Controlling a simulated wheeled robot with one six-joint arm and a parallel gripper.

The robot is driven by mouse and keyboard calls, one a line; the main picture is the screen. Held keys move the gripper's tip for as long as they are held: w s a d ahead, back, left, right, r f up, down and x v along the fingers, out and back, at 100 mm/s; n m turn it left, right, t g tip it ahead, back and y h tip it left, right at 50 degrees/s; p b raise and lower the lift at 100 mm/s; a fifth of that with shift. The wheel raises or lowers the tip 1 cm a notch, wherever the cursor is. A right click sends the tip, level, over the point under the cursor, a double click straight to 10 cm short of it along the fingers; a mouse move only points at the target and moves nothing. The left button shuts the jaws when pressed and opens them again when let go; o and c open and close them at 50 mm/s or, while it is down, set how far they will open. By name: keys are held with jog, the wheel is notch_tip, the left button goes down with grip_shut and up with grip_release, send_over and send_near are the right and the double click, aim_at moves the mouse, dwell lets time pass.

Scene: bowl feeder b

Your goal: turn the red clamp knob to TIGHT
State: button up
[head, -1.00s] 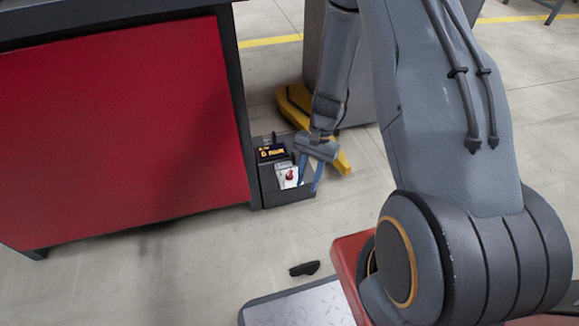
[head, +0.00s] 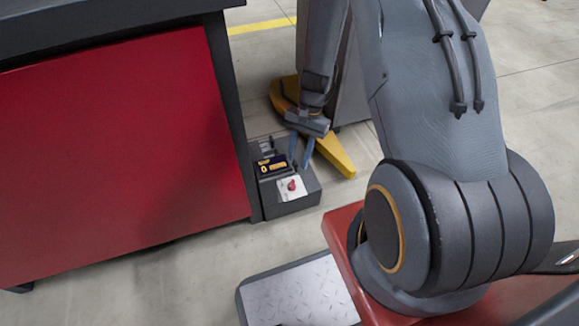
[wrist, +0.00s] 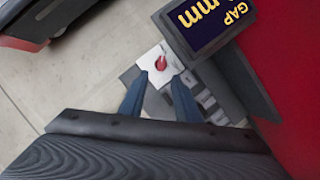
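The red clamp knob (head: 292,185) sits on a white plate (head: 284,195) on top of a dark box low beside the red cabinet. In the wrist view the knob (wrist: 161,64) shows on its white plate (wrist: 147,60), beyond and between my two blue fingertips. Its markings are too small to read, so I cannot tell its setting. My gripper (head: 299,164) is open and empty, with its fingers apart just behind the knob in the head view. In the wrist view my gripper (wrist: 159,82) appears apart from the knob.
A small display (head: 270,164) stands on the box behind the plate; the wrist view shows this display (wrist: 213,22) reading "GAP" and "mm". The red cabinet (head: 115,140) is close on the left. A yellow part (head: 335,155) lies behind the box.

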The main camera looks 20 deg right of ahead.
aim_at(293, 181)
jog(key=b+x, duration=0.3)
jog(key=x, duration=0.4)
jog(key=shift+a+f, duration=0.2)
jog(key=shift+f, duration=0.15)
grip_shut()
